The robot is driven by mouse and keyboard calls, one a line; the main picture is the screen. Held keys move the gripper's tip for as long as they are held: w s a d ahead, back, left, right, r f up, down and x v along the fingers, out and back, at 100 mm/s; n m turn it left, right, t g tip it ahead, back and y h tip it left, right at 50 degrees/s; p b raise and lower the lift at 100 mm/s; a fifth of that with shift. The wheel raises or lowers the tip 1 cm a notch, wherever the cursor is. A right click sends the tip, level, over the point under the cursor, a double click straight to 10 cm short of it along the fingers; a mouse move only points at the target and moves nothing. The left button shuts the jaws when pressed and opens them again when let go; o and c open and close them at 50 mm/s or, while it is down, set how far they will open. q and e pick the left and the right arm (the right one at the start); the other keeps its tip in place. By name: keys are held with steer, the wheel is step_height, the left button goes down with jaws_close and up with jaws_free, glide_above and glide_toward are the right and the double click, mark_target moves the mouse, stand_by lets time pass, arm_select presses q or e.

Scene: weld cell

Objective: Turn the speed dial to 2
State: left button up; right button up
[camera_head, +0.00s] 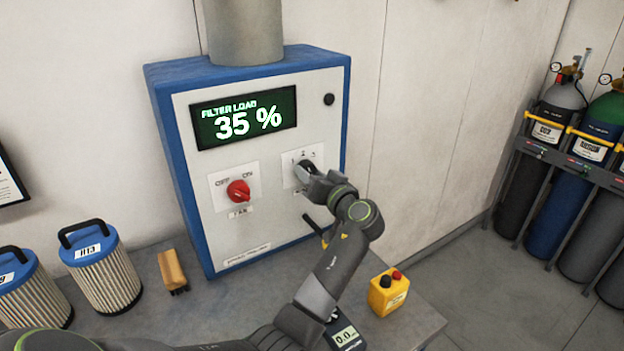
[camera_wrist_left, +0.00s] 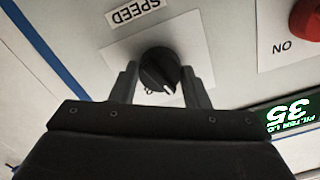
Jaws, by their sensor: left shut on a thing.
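The speed dial is a black round knob (camera_wrist_left: 158,68) on a white plate marked SPEED, with a light pointer line on it. In the head view the dial (camera_head: 306,165) is partly hidden by my left gripper (camera_head: 311,178), and the numbers 1 and 2 show above it. My left gripper (camera_wrist_left: 160,80) has one finger on each side of the knob and is shut on it. The wrist view is upside down, and the pointer's exact number cannot be told. My right gripper is not in view.
The blue and white control box (camera_head: 255,230) carries a red FAN switch (camera_head: 238,191) and a green display (camera_head: 243,117) reading FILTER LOAD 35 %. Gas cylinders (camera_head: 560,190) stand at right.

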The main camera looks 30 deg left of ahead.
arm_select(q)
steer(key=shift+m, duration=1.7)
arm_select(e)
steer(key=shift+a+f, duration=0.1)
arm_select(q)
steer(key=o, duration=1)
